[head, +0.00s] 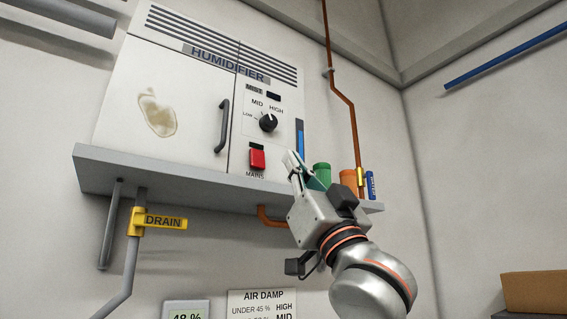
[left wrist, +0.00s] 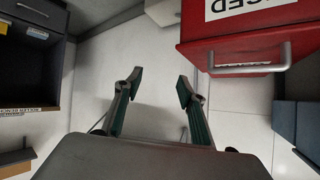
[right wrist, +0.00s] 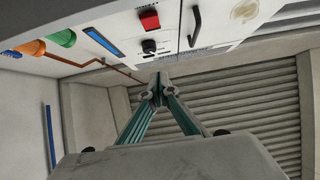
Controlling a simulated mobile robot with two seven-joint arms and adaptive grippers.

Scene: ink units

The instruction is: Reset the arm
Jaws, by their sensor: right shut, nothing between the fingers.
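My right gripper (head: 292,160) is shut and empty. In the head view it is raised in front of the wall shelf, to the right of the red mains switch (head: 257,159) and apart from it as far as I can tell. In the right wrist view its fingertips (right wrist: 158,88) meet, with the humidifier (right wrist: 215,22) beyond them. My left gripper (left wrist: 156,82) shows only in the left wrist view. Its fingers are apart with nothing between them, over a pale floor.
The humidifier (head: 170,100) stands on a grey shelf (head: 120,172); its dial (head: 268,122) is above the switch. Green (head: 322,172) and orange (head: 348,182) containers stand near my right gripper. A copper pipe (head: 328,50) runs up the wall. A red drawer unit (left wrist: 240,50) is near my left gripper.

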